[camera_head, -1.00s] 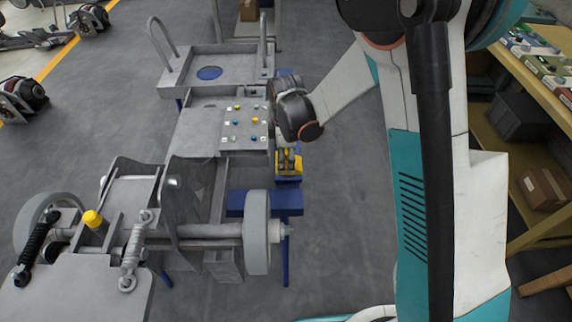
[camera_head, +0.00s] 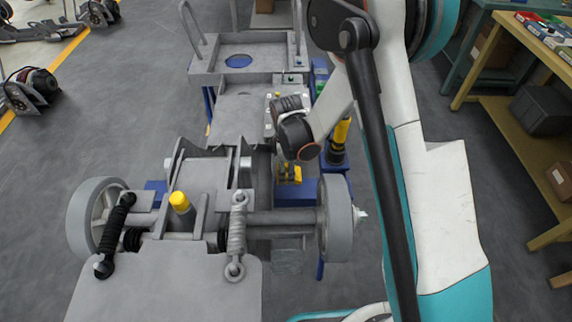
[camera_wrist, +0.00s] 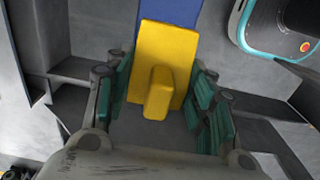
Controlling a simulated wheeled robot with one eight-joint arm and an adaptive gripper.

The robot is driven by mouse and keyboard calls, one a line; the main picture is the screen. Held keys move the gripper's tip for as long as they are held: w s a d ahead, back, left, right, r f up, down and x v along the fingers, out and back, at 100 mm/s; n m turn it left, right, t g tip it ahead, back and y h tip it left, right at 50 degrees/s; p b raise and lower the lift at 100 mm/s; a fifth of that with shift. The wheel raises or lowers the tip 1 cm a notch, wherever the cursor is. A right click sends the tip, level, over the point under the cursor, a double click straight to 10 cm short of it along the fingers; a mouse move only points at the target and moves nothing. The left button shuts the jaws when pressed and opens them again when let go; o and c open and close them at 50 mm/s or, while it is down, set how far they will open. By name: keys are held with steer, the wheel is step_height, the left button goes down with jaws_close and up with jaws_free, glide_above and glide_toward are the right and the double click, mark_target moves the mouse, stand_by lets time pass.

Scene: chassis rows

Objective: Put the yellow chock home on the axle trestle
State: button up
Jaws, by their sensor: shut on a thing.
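The yellow chock (camera_head: 296,175) is held at the end of my arm in the head view, beside the blue axle trestle (camera_head: 302,193). My gripper (camera_head: 287,172) is small and partly hidden by its own wrist there. In the wrist view the chock (camera_wrist: 180,60) is a yellow block with a raised rib, between the green finger pads of my gripper (camera_wrist: 160,92). My gripper is shut on it. A blue strip (camera_wrist: 170,10) shows beyond the chock's far end. I cannot tell whether chock and trestle touch.
A grey wheel (camera_head: 336,217) and axle (camera_head: 280,217) stand in front of the trestle. A black and yellow post (camera_head: 338,140) stands to the right of my gripper. A dark device with a red button (camera_wrist: 304,47) is at the wrist view's upper right.

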steer(key=shift+a+f, duration=0.45)
steer(key=shift+f+b, duration=0.95)
steer(key=shift+f, duration=0.85)
steer(key=shift+f, duration=1)
steer(key=o, duration=1.3)
step_height(320, 180, up, 12)
steer(key=shift+f, duration=0.1)
